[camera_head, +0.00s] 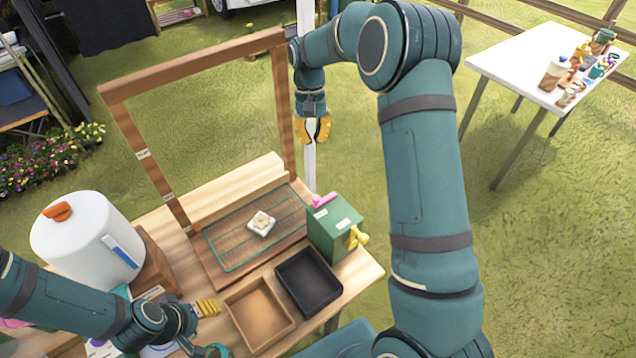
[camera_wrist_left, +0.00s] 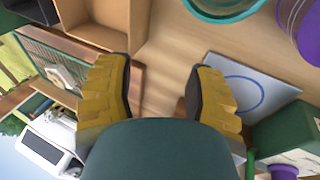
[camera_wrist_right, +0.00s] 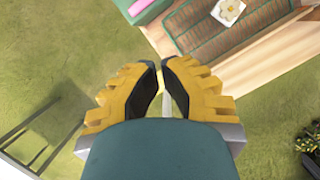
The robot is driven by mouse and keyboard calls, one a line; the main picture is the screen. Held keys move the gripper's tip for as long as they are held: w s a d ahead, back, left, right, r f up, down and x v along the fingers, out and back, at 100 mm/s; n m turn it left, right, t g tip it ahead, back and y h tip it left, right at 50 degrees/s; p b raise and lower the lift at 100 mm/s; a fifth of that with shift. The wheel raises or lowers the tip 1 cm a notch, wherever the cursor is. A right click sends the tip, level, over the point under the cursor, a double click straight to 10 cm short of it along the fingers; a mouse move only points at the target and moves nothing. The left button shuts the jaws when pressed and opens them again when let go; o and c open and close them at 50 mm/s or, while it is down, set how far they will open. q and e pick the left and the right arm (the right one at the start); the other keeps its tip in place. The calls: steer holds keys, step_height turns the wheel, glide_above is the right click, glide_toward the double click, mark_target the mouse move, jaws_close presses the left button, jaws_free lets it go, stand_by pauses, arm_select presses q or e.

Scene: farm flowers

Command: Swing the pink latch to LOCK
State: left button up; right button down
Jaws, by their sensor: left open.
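The pink latch (camera_head: 322,200) is a short bar on the top left edge of the green box (camera_head: 335,238), which also has a yellow handle (camera_head: 356,238) on its right side. The latch shows at the top of the right wrist view (camera_wrist_right: 138,8). Small white labels sit on the box, too small to read. My right gripper (camera_head: 313,140) hangs beyond the table's far side, behind and above the latch, apart from it. Its fingertips (camera_wrist_right: 160,63) are almost together with nothing between them. My left gripper (camera_head: 208,308) is open and empty at the table's front left; it also shows in its wrist view (camera_wrist_left: 157,90).
A wooden frame (camera_head: 190,64) stands behind a green mesh (camera_head: 235,238) bearing a small white block (camera_head: 261,223). A brown tray (camera_head: 258,316) and a black tray (camera_head: 309,283) lie in front. A white drum (camera_head: 85,245) stands left.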

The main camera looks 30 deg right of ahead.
glide_toward(324, 197)
step_height(324, 197, down, 6)
steer(key=w, duration=0.3)
arm_select(q)
steer(key=shift+r+p, duration=0.3)
steer(key=shift+r, duration=0.05)
arm_select(e)
steer(key=s, duration=0.1)
steer(key=s+a, duration=0.1)
steer(key=s, duration=0.1)
steer(key=shift+s+a+f, duration=0.1)
steer(key=shift+s+a, duration=0.25)
